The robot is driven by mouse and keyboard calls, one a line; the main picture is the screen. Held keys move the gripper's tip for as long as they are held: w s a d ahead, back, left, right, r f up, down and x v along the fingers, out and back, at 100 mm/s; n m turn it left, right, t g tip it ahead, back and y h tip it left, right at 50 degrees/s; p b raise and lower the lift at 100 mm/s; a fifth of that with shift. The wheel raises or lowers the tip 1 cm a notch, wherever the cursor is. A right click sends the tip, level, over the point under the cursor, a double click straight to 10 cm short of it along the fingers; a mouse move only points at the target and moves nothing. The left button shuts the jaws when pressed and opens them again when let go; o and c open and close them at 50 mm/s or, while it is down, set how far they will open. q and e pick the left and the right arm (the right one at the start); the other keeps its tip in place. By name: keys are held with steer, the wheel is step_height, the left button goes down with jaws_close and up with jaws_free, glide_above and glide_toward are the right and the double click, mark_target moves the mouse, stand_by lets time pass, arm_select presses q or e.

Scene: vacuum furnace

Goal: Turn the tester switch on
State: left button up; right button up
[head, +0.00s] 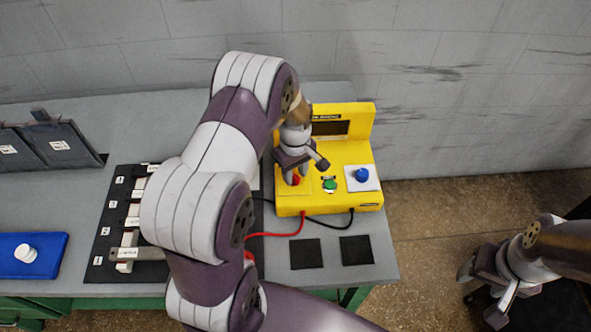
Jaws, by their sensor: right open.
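The yellow tester (345,150) stands on the bench with a dark screen on its raised back. A blue knob (362,175) sits on a white plate at its front right. A green button (330,185) is left of the knob, and a red part (295,179) is further left. I cannot tell which control is the switch. My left gripper (305,172) is over the tester's left side, close to the red part and partly hiding it. Its fingers look apart; contact is unclear. My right gripper (480,295) is open and empty, right of the bench above the floor.
Red and black leads run from the tester's front to a black panel (105,230) with several labelled pieces, partly hidden by my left arm. Two black squares (306,254) lie before the tester. A grey wall stands behind.

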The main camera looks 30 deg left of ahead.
arm_select(q)
steer(key=shift+a+f, duration=0.1)
steer(key=shift+f, duration=0.25)
steer(key=shift+c, duration=0.3)
jaws_close()
